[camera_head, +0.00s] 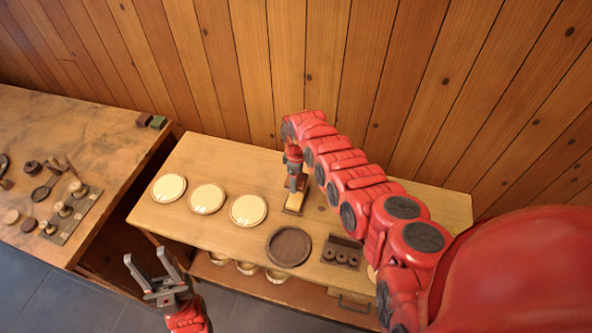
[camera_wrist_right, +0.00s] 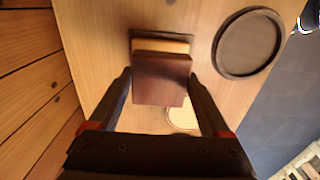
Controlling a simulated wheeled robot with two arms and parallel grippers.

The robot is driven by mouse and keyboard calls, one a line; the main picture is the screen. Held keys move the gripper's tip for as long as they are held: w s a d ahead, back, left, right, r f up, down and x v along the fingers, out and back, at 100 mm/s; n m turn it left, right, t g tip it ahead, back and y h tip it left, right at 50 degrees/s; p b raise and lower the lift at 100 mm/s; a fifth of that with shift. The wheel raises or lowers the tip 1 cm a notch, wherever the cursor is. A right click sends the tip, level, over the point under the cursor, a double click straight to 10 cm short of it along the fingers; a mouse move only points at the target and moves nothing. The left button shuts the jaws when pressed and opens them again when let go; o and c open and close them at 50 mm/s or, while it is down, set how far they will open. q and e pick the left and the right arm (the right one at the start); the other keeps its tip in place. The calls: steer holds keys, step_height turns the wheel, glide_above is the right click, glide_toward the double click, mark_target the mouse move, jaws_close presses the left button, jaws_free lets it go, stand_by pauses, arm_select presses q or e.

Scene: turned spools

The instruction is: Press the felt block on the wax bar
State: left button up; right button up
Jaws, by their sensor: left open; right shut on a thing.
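My right gripper (camera_head: 293,172) points down over the table and is shut on a dark brown block, which I take to be the felt block (camera_wrist_right: 162,80). In the right wrist view the block sits between the two fingers (camera_wrist_right: 160,80). The pale yellow wax bar (camera_head: 293,203) lies in a dark-edged holder just at the block; it also shows past the block in the wrist view (camera_wrist_right: 165,46). The block partly covers the bar, and I cannot tell whether they touch. My left gripper (camera_head: 152,262) is open and empty in front of the table.
Three pale round dishes (camera_head: 207,198) stand left of the bar. A dark round dish (camera_head: 288,246) and a small dark rack (camera_head: 342,252) stand nearer the front. A second table (camera_head: 95,125) at the left holds spools, tools, and a brown and a green block. A wooden wall rises behind.

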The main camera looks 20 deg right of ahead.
mark_target(297, 195)
steer(key=shift+f+b, duration=0.5)
steer(key=shift+f, duration=0.15)
step_height(297, 195, down, 5)
steer(key=b, duration=0.5)
steer(key=shift+f+b, duration=0.45)
steer(key=shift+f, duration=0.1)
stand_by(1.3)
steer(key=shift+r, duration=0.1)
steer(key=shift+r+p, duration=0.95)
steer(key=shift+p, duration=0.1)
step_height(297, 195, up, 5)
steer(key=p, duration=0.5)
